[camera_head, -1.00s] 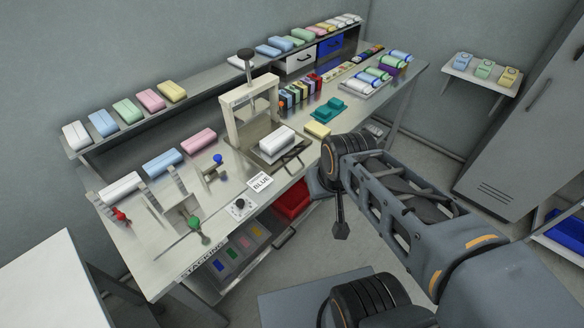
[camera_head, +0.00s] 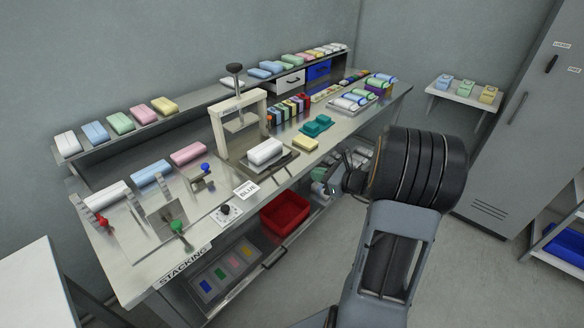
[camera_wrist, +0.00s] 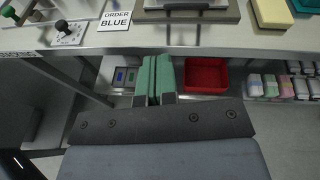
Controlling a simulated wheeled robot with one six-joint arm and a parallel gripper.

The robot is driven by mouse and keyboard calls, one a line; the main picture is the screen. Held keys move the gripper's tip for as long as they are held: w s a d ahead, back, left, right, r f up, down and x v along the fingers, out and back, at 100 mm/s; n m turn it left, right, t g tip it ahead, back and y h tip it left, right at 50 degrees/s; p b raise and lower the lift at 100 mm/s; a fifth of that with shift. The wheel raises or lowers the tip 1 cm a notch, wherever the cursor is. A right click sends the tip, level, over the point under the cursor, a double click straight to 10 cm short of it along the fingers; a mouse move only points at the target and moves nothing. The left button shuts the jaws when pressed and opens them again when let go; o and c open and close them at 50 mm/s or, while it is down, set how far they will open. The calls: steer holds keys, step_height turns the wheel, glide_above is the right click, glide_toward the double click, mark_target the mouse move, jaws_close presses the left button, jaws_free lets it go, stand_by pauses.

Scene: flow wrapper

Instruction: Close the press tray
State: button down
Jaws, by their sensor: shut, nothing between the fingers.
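The press (camera_head: 218,128) is a cream frame with a black-knobbed screw on the bench. Its tray (camera_head: 263,172) is a dark plate that sticks out from the frame toward the bench's front edge. A white wrapped block (camera_head: 266,151) lies on the tray. In the wrist view the tray's front (camera_wrist: 190,16) shows at the top edge, with most of it cut off. My gripper (camera_wrist: 156,62) has green fingers pressed together and empty. It points at the bench's front edge, apart from the tray. In the head view my arm partly hides the gripper.
A red bin (camera_head: 286,214) sits under the bench top. An "ORDER BLUE" card (camera_head: 246,190) and a black dial (camera_head: 226,211) lie left of the tray. A yellow block (camera_head: 306,144) and a teal holder (camera_head: 317,125) stand to its right. The floor in front is clear.

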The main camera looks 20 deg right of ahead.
steer(key=w+a+f, duration=0.1)
steer(key=w, duration=0.3)
steer(key=w+a+f+m, duration=0.1)
steer(key=w, duration=0.3)
steer(key=w+a+f+m+t+h, duration=0.1)
steer(key=w, duration=0.3)
steer(key=shift+w+a+f, duration=0.1)
steer(key=shift+w+f, duration=0.25)
steer(key=shift+f, duration=0.05)
